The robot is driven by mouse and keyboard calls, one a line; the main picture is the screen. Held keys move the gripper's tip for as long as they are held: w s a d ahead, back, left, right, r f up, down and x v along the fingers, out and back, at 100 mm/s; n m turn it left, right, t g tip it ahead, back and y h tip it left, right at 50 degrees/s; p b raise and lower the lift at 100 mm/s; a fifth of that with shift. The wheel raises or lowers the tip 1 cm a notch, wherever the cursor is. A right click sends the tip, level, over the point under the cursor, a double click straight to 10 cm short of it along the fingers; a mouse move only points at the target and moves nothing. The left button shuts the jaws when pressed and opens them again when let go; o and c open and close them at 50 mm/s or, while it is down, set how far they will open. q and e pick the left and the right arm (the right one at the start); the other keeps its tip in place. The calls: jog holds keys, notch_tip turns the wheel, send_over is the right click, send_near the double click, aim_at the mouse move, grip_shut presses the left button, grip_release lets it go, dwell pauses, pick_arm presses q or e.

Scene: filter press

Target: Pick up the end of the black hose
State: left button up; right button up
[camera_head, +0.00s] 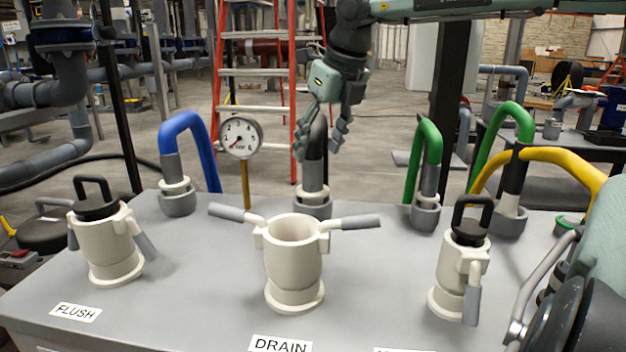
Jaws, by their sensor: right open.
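The black hose (319,134) shows at the back middle of the grey bench, rising from a grey and white fitting (314,193). Its lower part is grey. Its upper part is partly hidden by my right gripper (319,148), which comes down from above. The right gripper is open, with one finger on each side of the hose's upper part. I cannot tell whether the fingers touch it.
A pressure gauge (240,136) and a blue hose (203,141) stand left of the black hose. Green hoses (430,146) and a yellow hose (565,158) are to the right. The open DRAIN port (293,270) with two handles is in front, between two capped ports (107,245) (459,265).

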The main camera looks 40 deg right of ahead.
aim_at(312, 160)
jog(key=x, duration=0.4)
jog(key=shift+w, duration=0.25)
jog(key=shift+c, duration=0.5)
grip_shut()
